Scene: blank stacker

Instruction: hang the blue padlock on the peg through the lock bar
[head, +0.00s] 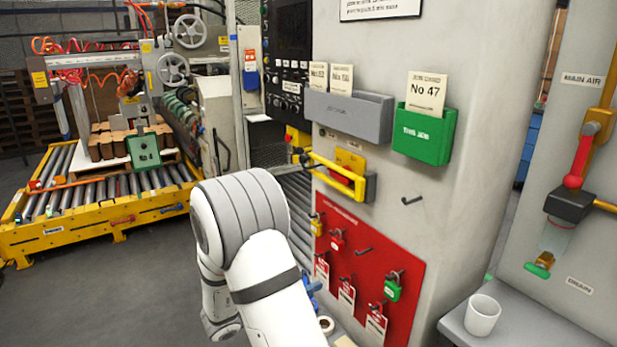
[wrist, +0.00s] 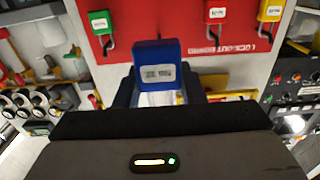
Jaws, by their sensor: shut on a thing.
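In the wrist view the blue padlock (wrist: 158,58) with a pale label is between the jaws of my gripper (wrist: 158,92), which is shut on it. Its shackle is not clearly visible. In the head view my arm hides the gripper; a small blue patch (head: 313,288) beside the arm may be the padlock. A yellow lock bar (head: 335,176) with a red part stands out from the grey cabinet, above the red board. I cannot make out its peg. The padlock appears apart from the bar in the head view.
The red lockout board (head: 345,232) carries several padlocks and tags, including a green padlock (head: 392,290). A bare hook (head: 412,200) juts from the cabinet. A grey holder (head: 348,115) and green holder (head: 425,132) sit above. A white cup (head: 482,315) stands on the right ledge.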

